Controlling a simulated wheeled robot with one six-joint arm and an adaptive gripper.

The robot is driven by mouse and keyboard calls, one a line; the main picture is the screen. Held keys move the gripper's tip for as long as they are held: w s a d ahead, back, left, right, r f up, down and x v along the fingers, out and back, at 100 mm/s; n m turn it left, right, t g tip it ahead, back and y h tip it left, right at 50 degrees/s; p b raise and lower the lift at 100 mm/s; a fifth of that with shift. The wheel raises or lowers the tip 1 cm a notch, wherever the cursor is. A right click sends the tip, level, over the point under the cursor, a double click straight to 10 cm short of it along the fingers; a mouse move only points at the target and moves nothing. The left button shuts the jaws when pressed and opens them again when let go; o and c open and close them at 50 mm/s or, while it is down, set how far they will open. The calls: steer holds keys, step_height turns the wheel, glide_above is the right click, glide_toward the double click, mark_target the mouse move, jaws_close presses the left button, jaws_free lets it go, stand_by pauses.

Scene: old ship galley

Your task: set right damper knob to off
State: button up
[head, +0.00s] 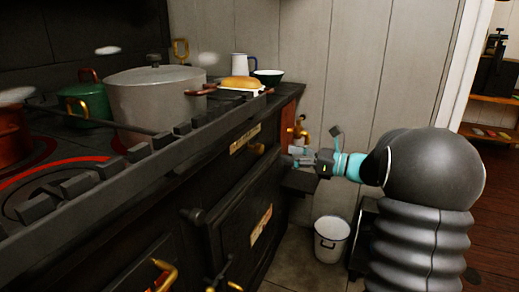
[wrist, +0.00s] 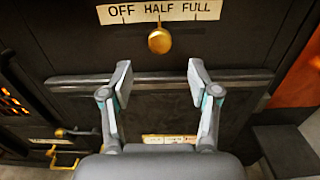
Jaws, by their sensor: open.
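The right damper knob (wrist: 159,40) is a round brass knob on the dark stove front. It sits under a cream label plate (wrist: 160,12) reading OFF, HALF, FULL and is in line with HALF. In the head view the knob (head: 258,149) shows below its slanted plate (head: 245,138). My gripper (wrist: 159,82) is open and empty, its two fingers spread wide. In the wrist view the fingertips appear below the knob, one to each side, not touching it. In the head view my gripper (head: 303,157) is to the right of the knob, off the stove front.
An oven door (head: 240,215) with a handle lies below the knob. A rail (head: 190,138) runs along the stove's top edge. A large pot (head: 155,100) and a green pot (head: 85,104) stand on top. A white bucket (head: 331,240) stands on the floor below my gripper.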

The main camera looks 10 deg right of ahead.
mark_target(262, 149)
steer(key=x, duration=1)
steer(key=shift+w+a, duration=0.1)
steer(key=shift+a, duration=0.05)
jaws_close()
